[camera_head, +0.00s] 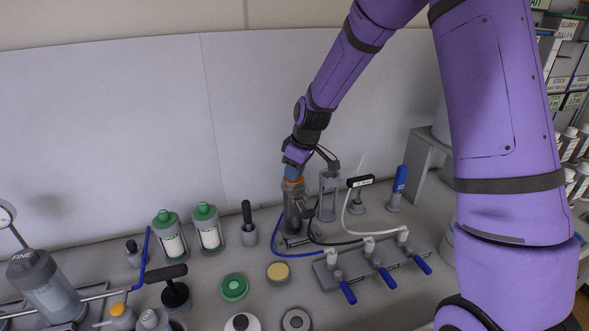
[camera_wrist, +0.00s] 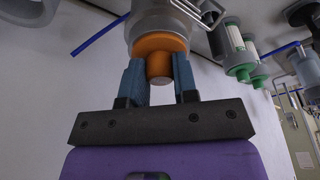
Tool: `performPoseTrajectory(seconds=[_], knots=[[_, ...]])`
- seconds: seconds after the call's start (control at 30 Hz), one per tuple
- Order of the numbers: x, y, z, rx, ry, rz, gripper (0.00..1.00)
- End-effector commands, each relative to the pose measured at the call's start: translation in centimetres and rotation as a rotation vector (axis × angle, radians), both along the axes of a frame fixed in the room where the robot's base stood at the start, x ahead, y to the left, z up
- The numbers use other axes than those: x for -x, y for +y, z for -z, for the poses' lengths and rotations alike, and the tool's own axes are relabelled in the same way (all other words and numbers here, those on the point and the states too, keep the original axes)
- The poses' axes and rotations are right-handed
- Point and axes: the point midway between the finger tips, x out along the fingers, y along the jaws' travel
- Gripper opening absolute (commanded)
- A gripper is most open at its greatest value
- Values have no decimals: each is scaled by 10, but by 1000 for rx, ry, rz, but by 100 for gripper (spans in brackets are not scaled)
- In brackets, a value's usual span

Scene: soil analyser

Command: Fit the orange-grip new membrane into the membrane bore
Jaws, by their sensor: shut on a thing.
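The orange grip of the new membrane (camera_head: 293,182) is at the top of a grey cylindrical vessel (camera_head: 294,210) in the head view, near the wall. My gripper (camera_head: 292,172) is above it with its blue fingers pointing down. In the wrist view the orange grip (camera_wrist: 159,45) has a round knob, which sits between my two blue fingertips (camera_wrist: 159,72). My gripper is shut on it. Beyond the orange disc, the grey vessel (camera_wrist: 160,15) appears in line with it. The bore and the membrane's lower part are hidden, so I cannot tell how deep it sits.
A clear cylinder in a stand (camera_head: 329,196) is close to the right of the vessel. A valve manifold (camera_head: 372,262) with blue handles and hoses is in front. A black-handled tool (camera_head: 248,225) and green-capped jars (camera_head: 207,228) stand left. The wall (camera_head: 120,130) is close behind.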

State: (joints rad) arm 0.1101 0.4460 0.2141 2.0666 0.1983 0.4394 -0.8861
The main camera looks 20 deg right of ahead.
Motion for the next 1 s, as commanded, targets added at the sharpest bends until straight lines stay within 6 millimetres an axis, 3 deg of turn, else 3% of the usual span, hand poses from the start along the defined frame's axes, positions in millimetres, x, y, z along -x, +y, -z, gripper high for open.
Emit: performPoseTrajectory(seconds=[0.07,0.1,0.2,0.23,0.57,0.73,1.0], knots=[[0,0,0,0,0,0,0],[0,0,0,0,0,0,32],[0,0,0,0,0,0,55],[0,0,0,0,0,0,57],[1,-1,-4,0,0,0,57],[4,-5,-24,0,-3,2,57],[14,-15,-73,0,-3,2,57]])
